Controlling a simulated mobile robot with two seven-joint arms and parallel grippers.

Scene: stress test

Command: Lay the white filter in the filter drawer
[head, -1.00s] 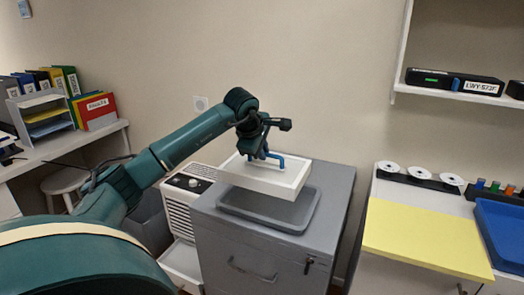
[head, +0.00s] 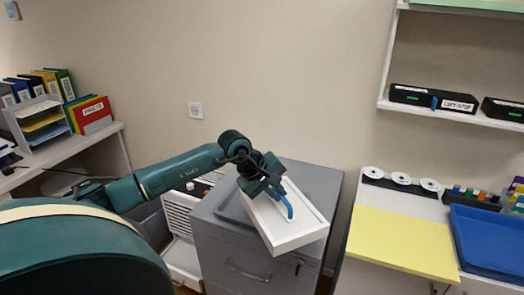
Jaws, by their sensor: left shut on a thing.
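The white filter (head: 296,238), a shallow white-framed panel, is held up over the front right of the grey cabinet, turned and tilted. My left gripper (head: 286,204) is shut on it from above, with blue parts at the grip. A white unit with a louvred front (head: 180,218) stands left of the cabinet. Low on it, an open white drawer (head: 183,262) juts forward, which looks like the filter drawer. The cabinet and picture edge hide part of it. My right gripper is not in view.
The grey cabinet (head: 232,248) has a grey tray (head: 228,208) on top, partly hidden by my arm and the filter. A side table at right holds a yellow sheet (head: 400,240) and a blue tray (head: 490,240). A desk with folders (head: 90,113) is at left.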

